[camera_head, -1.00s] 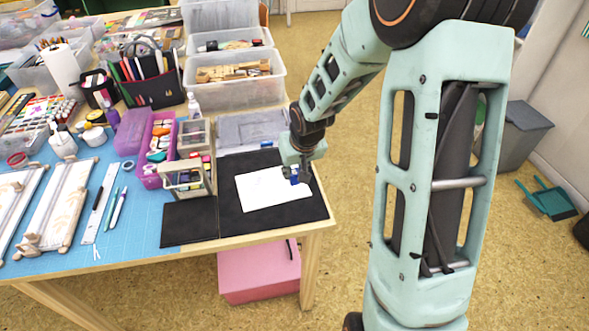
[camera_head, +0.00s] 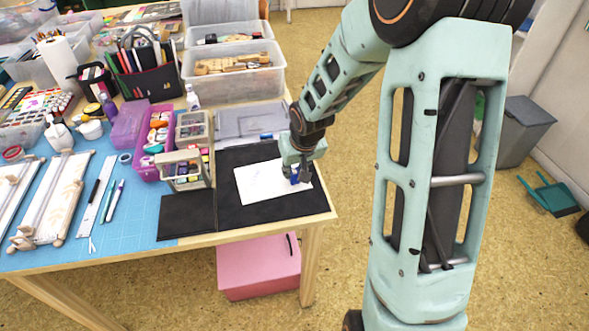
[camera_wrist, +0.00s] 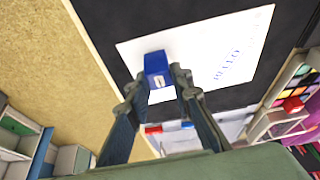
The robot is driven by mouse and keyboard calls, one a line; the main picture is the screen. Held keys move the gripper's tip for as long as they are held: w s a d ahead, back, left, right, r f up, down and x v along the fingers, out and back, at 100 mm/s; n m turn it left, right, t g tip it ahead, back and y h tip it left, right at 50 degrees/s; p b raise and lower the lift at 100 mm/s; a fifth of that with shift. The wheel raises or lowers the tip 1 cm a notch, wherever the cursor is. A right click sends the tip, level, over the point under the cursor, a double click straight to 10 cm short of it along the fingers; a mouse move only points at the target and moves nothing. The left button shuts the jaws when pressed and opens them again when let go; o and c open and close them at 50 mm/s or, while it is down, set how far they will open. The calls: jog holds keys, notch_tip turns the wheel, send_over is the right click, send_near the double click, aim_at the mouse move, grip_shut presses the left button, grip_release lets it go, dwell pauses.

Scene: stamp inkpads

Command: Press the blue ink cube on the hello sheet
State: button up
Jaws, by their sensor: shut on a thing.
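The blue ink cube (camera_wrist: 156,64) is between the fingertips of my gripper (camera_wrist: 158,84) in the wrist view. It also shows as a small blue patch at my gripper (camera_head: 299,172) in the head view. My gripper is shut on it. The white hello sheet (camera_head: 258,185) lies on a black mat (camera_head: 235,214), and the cube is over its right part. In the wrist view the sheet (camera_wrist: 200,50) carries faint blue writing, apart from the cube. I cannot tell whether the cube touches the paper.
A black pad (camera_head: 187,215) lies to the left. The table's front right edge (camera_head: 325,218) is close to the sheet.

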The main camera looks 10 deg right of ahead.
jog(key=shift+s+f+b, duration=0.1)
jog(key=shift+f+b, duration=0.5)
jog(key=shift+f, duration=0.05)
dwell(1.4)
jog(key=shift+r, duration=0.15)
jog(key=shift+r+p, duration=0.5)
jog(key=shift+p, duration=0.05)
jog(key=shift+r+p, duration=2.4)
jog(key=shift+r, duration=0.45)
jog(key=shift+f, duration=0.1)
